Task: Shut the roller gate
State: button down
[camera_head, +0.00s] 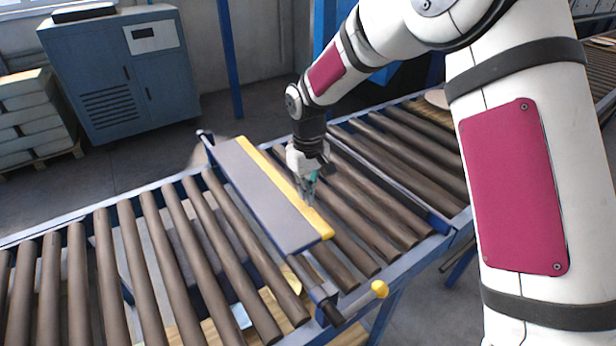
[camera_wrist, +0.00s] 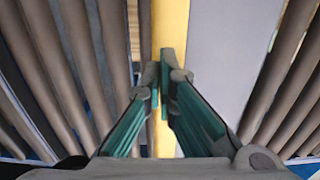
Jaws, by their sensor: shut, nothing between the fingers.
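The roller gate is a flat grey panel (camera_head: 262,196) with a yellow edge strip (camera_head: 285,187). It lies low across the roller conveyor, close to level with the rollers. In the wrist view the shut, empty fingertips (camera_wrist: 162,75) lie over the yellow strip (camera_wrist: 170,28), with the grey panel (camera_wrist: 228,60) to the right. I cannot tell whether the fingertips touch the strip.
Brown rollers (camera_head: 150,250) run on both sides of the gate, within blue side rails. A grey-blue cabinet (camera_head: 120,75) and a stack of pale blocks (camera_head: 32,118) stand behind the conveyor. Open floor shows between the cabinet and the conveyor.

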jog(key=shift+f, duration=0.7)
jog(key=shift+w+d+f+y, duration=0.15)
jog(key=shift+f+y, duration=0.15)
jog(key=shift+f, duration=0.15)
jog(key=shift+f+g+b, duration=0.1)
jog(key=shift+g+b, duration=0.2)
jog(key=shift+w+d+f+g+y+b, duration=0.1)
jog(key=shift+d+f+g+y+b, duration=0.15)
jog(key=shift+f+y+b, duration=0.35)
notch_tip(320, 180, down, 5)
jog(key=g+y+b, duration=0.2)
jog(key=y+b, duration=0.1)
jog(key=shift+a+r+g+y, duration=0.1)
jog(key=shift+a+g+y, duration=0.05)
jog(key=shift+g+y, duration=0.15)
jog(key=f+g+y+b, duration=0.1)
jog(key=s+a+f+g+y+b, duration=0.1)
jog(key=f+y+b, duration=0.1)
jog(key=a+f+g+y+b, duration=0.1)
jog(key=f+b, duration=0.1)
jog(key=shift+s, duration=0.2)
jog(key=shift+s+a+f+g+y+b, duration=0.5)
jog(key=shift+a+f+y+b, duration=0.2)
jog(key=shift+y, duration=0.3)
jog(key=shift+s+a+f+b, duration=0.25)
jog(key=shift+s+a+b, duration=0.15)
jog(key=shift+a, duration=0.1)
